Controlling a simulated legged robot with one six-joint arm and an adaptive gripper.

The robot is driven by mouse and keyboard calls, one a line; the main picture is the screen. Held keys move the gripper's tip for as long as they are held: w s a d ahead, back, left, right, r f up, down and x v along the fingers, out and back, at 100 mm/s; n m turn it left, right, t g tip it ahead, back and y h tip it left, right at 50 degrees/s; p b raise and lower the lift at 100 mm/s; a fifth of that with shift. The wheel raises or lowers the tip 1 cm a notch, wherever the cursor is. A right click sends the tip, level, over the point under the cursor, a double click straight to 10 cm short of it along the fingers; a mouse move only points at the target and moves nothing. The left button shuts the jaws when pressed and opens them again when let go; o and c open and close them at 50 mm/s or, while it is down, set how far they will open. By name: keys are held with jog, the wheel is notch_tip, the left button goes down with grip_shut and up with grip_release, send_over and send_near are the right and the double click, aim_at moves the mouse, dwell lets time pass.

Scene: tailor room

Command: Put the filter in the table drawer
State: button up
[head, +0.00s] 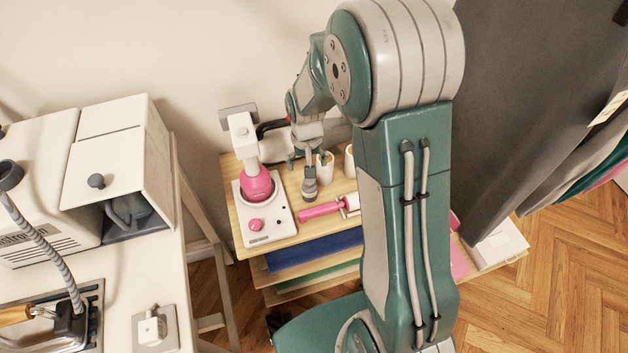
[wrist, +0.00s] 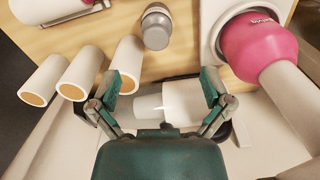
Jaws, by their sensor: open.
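Nothing in view is clearly labelled as the filter. A pale cylinder (wrist: 182,102) lies beyond and between my gripper's fingers in the wrist view; I cannot tell if it is the filter. A small grey and white cylinder (wrist: 156,27) stands on the tabletop ahead of the fingers, and shows in the head view (head: 309,184). My gripper (wrist: 164,101) is open, with nothing visibly clamped. In the head view it hangs over the back of the small wooden table (head: 279,179), partly hidden by my arm. No open drawer is clearly visible; my arm hides part of the table.
White tubes (wrist: 86,73) stand left of the gripper. A pink-bulbed device on a white base (head: 263,205) stands at the table's left. A pink-handled tool (head: 320,210) lies near the front. Blue (head: 305,252) and green layers are below. Dark hanging fabric (head: 535,90) is at right.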

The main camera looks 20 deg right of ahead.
aim_at(309, 188)
notch_tip(309, 188, down, 6)
jog(key=shift+r, duration=0.25)
jog(key=shift+d+f, duration=0.2)
jog(key=shift+f, duration=2.5)
jog(key=c, duration=1.4)
